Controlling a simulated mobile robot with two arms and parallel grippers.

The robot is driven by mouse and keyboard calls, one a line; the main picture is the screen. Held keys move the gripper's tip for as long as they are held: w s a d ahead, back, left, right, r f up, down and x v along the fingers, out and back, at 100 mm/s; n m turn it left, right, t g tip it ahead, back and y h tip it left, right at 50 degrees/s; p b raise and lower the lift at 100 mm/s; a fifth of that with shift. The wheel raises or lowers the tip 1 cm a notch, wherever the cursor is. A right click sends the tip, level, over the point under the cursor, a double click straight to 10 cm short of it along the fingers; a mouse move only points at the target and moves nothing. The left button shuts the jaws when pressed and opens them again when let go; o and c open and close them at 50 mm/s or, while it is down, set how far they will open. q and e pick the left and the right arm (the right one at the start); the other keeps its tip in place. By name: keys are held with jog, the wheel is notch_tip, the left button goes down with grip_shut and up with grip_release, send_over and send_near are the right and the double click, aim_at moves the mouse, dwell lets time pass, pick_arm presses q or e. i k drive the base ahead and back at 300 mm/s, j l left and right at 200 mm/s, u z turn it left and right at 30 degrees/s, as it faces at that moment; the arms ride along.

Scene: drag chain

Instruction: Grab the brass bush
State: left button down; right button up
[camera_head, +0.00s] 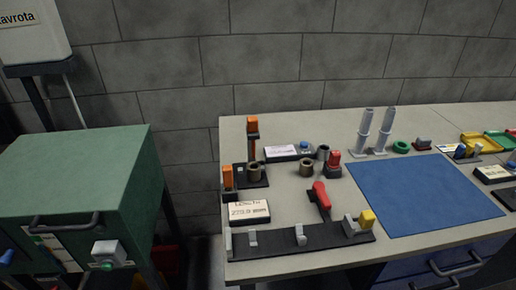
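Two short hollow cylinders with a dull brass-brown look are on the left part of the bench. One bush (306,167) stands on the bench top left of a red-topped item. The other bush-like ring (255,172) sits on a dark plate beside an orange-topped post. A greyer cylinder (323,152) stands just behind the first one. The objects are small, so I cannot tell for certain which is the brass bush. Neither of my grippers is in view.
The pale bench (285,225) carries a blue mat (422,193), a red-handled tool (321,196), a dark fixture rail (275,240) along the front and two upright grey pieces (384,130) behind. A green cabinet (75,175) stands left, across a gap.

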aim_at(254, 172)
jog(key=k+l, duration=0.1)
jog(key=l, duration=0.4)
jog(key=k+l, duration=0.1)
jog(key=l, duration=0.4)
jog(key=k+l+z, duration=0.1)
jog(key=l, duration=0.4)
